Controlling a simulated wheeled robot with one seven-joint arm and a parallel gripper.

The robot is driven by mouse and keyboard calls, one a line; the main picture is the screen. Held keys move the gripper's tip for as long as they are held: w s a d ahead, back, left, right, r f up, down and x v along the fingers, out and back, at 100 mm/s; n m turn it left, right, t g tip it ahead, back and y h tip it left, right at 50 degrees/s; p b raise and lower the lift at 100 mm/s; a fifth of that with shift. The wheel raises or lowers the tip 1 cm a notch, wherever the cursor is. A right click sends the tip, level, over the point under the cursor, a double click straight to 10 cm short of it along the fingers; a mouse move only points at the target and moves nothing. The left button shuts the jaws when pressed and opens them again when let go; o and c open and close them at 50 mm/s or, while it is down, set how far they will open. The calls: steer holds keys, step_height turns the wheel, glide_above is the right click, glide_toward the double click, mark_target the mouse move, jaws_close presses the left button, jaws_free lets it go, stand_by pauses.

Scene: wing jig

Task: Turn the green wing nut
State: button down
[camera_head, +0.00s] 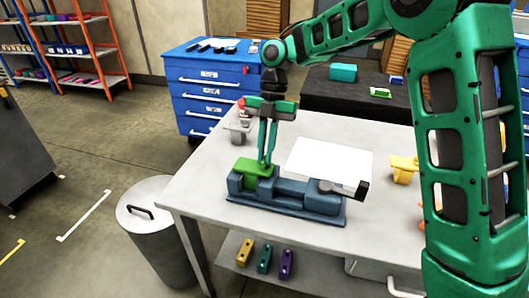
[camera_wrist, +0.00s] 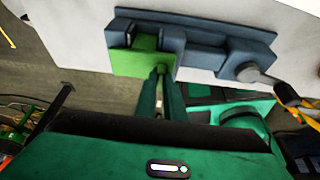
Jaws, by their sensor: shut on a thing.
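A blue-grey jig (camera_head: 318,199) lies on the pale table, with a green block (camera_head: 250,167) at its left end. My gripper (camera_head: 266,162) points down at the right part of the green block. In the wrist view its fingers (camera_wrist: 162,72) are close together at the block's edge, shut on the small green wing nut. The nut is mostly hidden between the fingertips, so its angle cannot be told.
A dark-ended clamp handle (camera_head: 350,189) sticks out at the jig's right. A white sheet (camera_head: 330,162) lies behind the jig. A yellow part (camera_head: 404,168) stands to the right, a grey one (camera_head: 238,131) at the back left. A bin (camera_head: 150,215) stands by the table's left edge.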

steer(key=shift+w+n, duration=0.15)
steer(key=shift+n, duration=0.15)
steer(key=c, duration=1.8)
jaws_free()
steer(key=shift+c, duration=0.2)
steer(key=v, duration=1)
steer(key=shift+w+r, duration=0.15)
steer(key=shift+r, duration=0.2)
steer(key=s+d+f+m+t, duration=0.1)
steer(key=s+d+m, duration=0.6)
steer(key=d+m, duration=0.4)
steer(key=s+d+m+t, duration=0.1)
steer(key=s+d+m, duration=0.5)
steer(key=d+m, duration=0.5)
steer(key=s+d+f+m+t, duration=0.1)
steer(key=s+d+f+m, duration=0.2)
steer(key=s+d+m, duration=0.3)
steer(key=s+d+f+m+t+h, duration=0.1)
steer(key=s+d+f+m, duration=0.3)
steer(key=s+d+m, duration=0.3)
steer(key=s+m, duration=0.3)
steer(key=s, duration=0.4)
steer(key=shift+d+m, duration=0.25)
steer(key=shift+m, duration=0.05)
